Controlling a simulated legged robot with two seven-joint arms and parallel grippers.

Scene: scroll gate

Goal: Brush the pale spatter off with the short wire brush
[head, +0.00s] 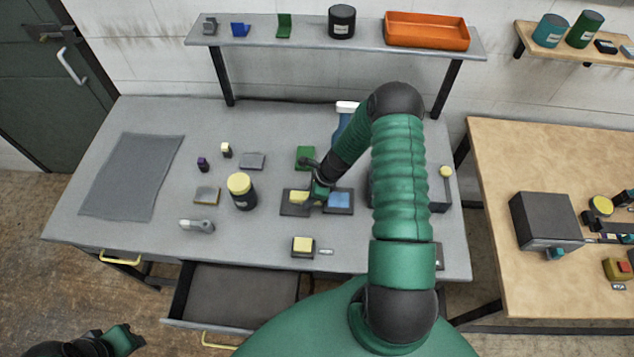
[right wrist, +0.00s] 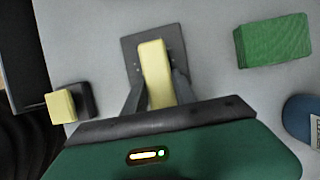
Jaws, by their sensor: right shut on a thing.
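My right gripper (head: 312,198) is low over the middle of the grey bench, shut on a pale yellow block-shaped piece (head: 299,197). In the right wrist view the yellow piece (right wrist: 153,72) stands between the two dark fingers, over a dark square plate (right wrist: 130,52). I cannot tell whether it touches the plate or is the short wire brush. The plate also shows in the head view (head: 290,210), beside another dark plate with a blue square (head: 339,200). I cannot make out pale spatter. My left gripper (head: 122,339) is at the lower left, away from the bench; its jaws are unclear.
A green block (head: 305,154), a yellow-lidded dark jar (head: 242,192), a grey-handled tool (head: 197,226) and a yellow block on a dark base (head: 303,246) stand nearby. A drawer (head: 240,295) is open in front. A grey mat (head: 130,178) lies empty at left. A shelf (head: 300,34) runs behind.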

